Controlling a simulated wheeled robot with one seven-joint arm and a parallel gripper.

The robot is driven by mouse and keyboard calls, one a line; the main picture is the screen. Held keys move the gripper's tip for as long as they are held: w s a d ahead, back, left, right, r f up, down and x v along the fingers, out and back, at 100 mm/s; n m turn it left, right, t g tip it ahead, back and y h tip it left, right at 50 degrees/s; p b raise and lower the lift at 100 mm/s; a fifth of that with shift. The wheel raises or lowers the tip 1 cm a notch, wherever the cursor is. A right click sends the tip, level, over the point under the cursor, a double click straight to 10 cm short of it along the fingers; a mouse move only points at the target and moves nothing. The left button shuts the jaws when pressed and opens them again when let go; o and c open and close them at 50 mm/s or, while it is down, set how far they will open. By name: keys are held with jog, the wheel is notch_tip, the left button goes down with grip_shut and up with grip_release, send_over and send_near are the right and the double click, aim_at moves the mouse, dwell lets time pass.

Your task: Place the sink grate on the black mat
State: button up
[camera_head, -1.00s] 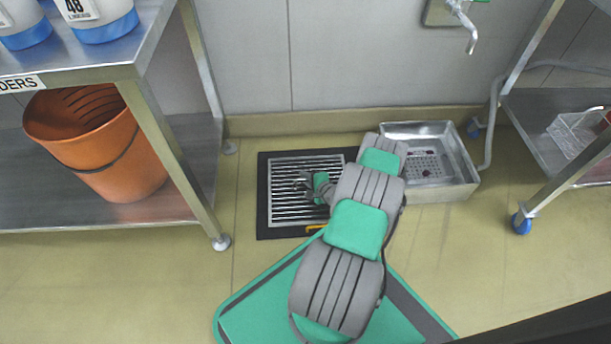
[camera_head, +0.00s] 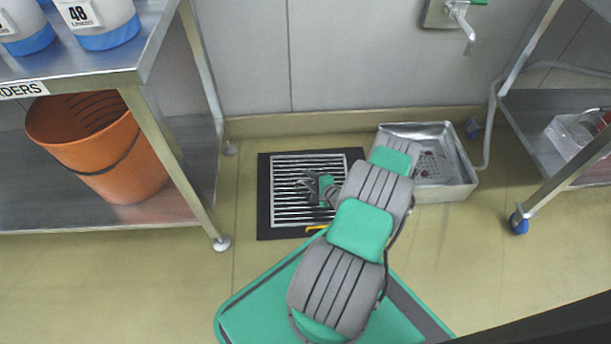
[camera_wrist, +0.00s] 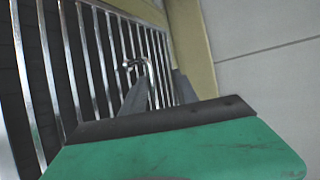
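The sink grate (camera_head: 290,217), a metal frame with parallel bars, is over the black mat (camera_head: 263,200) on the floor. Dark mat border shows around its visible sides. In the wrist view the grate (camera_wrist: 49,85) fills the left half, with dark surface between its bars. I cannot tell whether it rests flat or sits slightly above the mat. My gripper (camera_head: 308,184) is over the grate's middle. In the wrist view my gripper (camera_wrist: 138,80) reaches to a small shiny metal loop at the bars. Whether the fingers are closed on it is unclear.
A metal basin (camera_head: 455,190) stands just right of the mat, behind my arm. A steel shelf (camera_head: 190,150) with an orange bucket (camera_head: 100,150) is at left. A wheeled rack (camera_head: 540,150) is at right. A small yellow piece (camera_head: 316,228) lies at the mat's front edge.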

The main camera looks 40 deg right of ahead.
jog(key=p+v, duration=0.2)
jog(key=v, duration=0.7)
jog(key=w+a+r+n+g+y, duration=0.2)
jog(key=w+a+r+n+g, duration=0.25)
jog(key=a+r+n, duration=0.4)
jog(key=w+a+r+n+g+y, duration=0.3)
jog(key=w+a+r+n, duration=0.25)
jog(key=r, duration=0.55)
jog(key=s+a+r+n+g+h, duration=0.3)
jog(key=s+a+r+n, duration=0.4)
jog(key=s+a+r, duration=0.8)
notch_tip(320, 180, up, 4)
jog(key=shift+s+a+f+n+h, duration=0.1)
jog(key=shift+s+a+n+h, duration=0.15)
jog(key=shift+s+n+h, duration=0.4)
jog(key=shift+s+m, duration=0.15)
jog(key=shift+m, duration=0.1)
